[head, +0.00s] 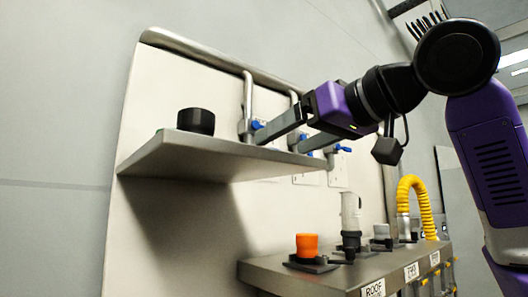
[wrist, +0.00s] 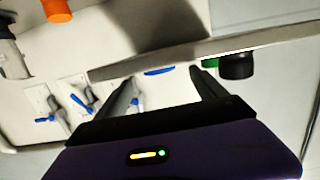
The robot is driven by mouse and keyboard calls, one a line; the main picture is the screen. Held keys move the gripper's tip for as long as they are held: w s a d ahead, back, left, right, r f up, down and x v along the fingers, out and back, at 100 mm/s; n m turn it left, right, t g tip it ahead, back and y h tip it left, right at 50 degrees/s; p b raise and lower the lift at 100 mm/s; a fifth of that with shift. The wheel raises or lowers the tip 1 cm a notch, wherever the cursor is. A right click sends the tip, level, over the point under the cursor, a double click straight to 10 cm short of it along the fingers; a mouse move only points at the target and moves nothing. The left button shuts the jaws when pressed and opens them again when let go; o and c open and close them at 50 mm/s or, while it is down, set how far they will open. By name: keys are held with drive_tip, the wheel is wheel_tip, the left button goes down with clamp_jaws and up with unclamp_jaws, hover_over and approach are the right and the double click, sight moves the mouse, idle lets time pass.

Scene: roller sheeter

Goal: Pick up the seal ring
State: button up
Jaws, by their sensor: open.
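A short black round piece (head: 196,121), which may be the seal ring, sits on the left part of the grey wall shelf (head: 190,146). It also shows in the wrist view (wrist: 238,66), to the right of my fingers. A green item (wrist: 210,62) is beside it and mostly hidden in the head view. I cannot tell for certain which of the two is the ring. My gripper (head: 280,140) is open and empty, its fingers spread at the right part of the shelf and pointing left. It is apart from the black piece.
Grey pipes (head: 248,100) with blue-handled valves (head: 257,125) run down the wall behind the shelf. A lower counter (head: 300,273) holds an orange cap (head: 307,246), a pale cylinder (head: 351,212) and a yellow hose (head: 417,195). The shelf between gripper and black piece looks clear.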

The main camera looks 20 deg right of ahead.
drive_tip(key=x, duration=0.1)
drive_tip(key=p+x, duration=0.2)
drive_tip(key=shift+w+r, duration=0.2)
drive_tip(key=shift+w, duration=0.15)
drive_tip(key=shift+w+a+f, duration=0.2)
drive_tip(key=shift+w+f, duration=0.05)
drive_tip(key=shift+w, duration=0.3)
drive_tip(key=c, duration=1.4)
drive_tip(key=shift+r, duration=0.15)
wheel_tip(320, 180, up, 20)
drive_tip(key=shift+f, duration=0.1)
